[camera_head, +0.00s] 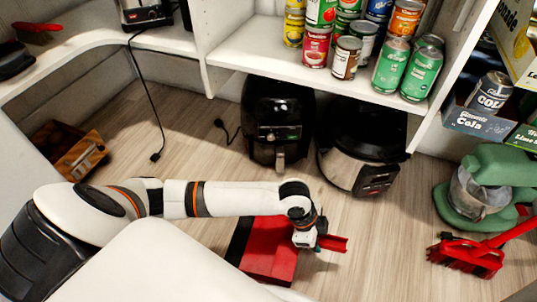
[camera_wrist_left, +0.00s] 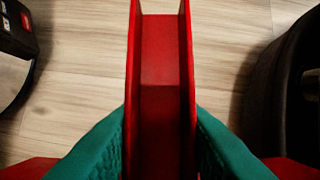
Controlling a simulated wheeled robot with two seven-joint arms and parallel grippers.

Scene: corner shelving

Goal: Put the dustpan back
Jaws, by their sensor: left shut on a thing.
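The red dustpan (camera_head: 268,262) with a black edge is at the lower middle of the head view, on or just above the wooden floor; I cannot tell which. My left gripper (camera_head: 308,240) is shut on its red handle, whose end sticks out to the right. In the left wrist view the channel-shaped handle (camera_wrist_left: 162,75) runs up between the green finger pads of my left gripper (camera_wrist_left: 160,140). Parts of the pan show at the bottom corners there. My right gripper is in neither view.
A red brush (camera_head: 470,257) lies at the right by a green mixer (camera_head: 500,175). A black air fryer (camera_head: 276,120) and a cooker (camera_head: 362,145) stand under the can shelf (camera_head: 300,75). A wooden box (camera_head: 70,150) is at the left. Floor between is clear.

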